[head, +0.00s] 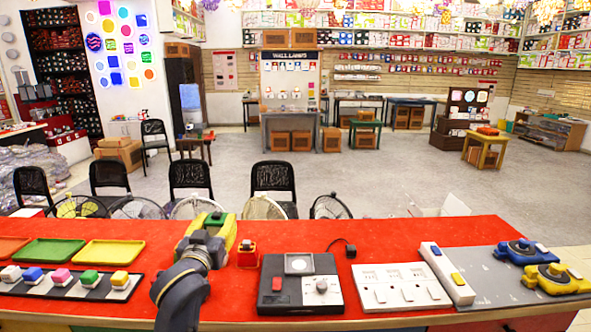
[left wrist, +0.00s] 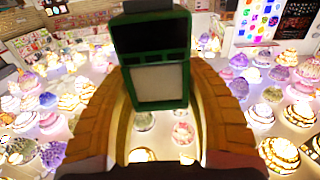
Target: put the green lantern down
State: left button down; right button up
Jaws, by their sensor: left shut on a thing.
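My left gripper (head: 220,224), with yellow fingers, is over the red counter (head: 330,233), left of its middle. In the left wrist view the gripper (left wrist: 158,95) is shut on the green lantern (left wrist: 182,62), a boxy dark green frame with a pale panel and a dark top. The fingers lie on either side of it. A small red lantern-like object (head: 247,256) stands on the counter just right of the gripper. My right gripper is out of view.
Green (head: 47,252) and yellow (head: 110,253) trays lie left, behind a strip of coloured blocks (head: 62,293). A dark box with a dial (head: 272,300), a white switch panel (head: 378,295) and a grey mat (head: 490,289) fill the right. Bare red counter shows behind them.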

pick_arm(q)
jog(key=s+f, duration=0.8)
jog(key=s, duration=0.3)
jog(key=s+f, duration=0.9)
jog(key=s, duration=0.3)
send_near(217, 233)
jog(key=w, duration=0.7)
jog(key=shift+w, duration=0.3)
jog(key=w, duration=0.2)
jog(key=w+r, duration=0.1)
jog(key=w, duration=0.4)
jog(key=shift+w+a+r, duration=0.1)
jog(key=shift+a+r, duration=0.15)
jog(key=shift+r, duration=0.1)
jog(key=w+f, duration=0.3)
jog(key=f, duration=0.2)
jog(key=shift+w+f, duration=0.2)
jog(key=shift+f, duration=0.05)
jog(key=shift+a, duration=0.1)
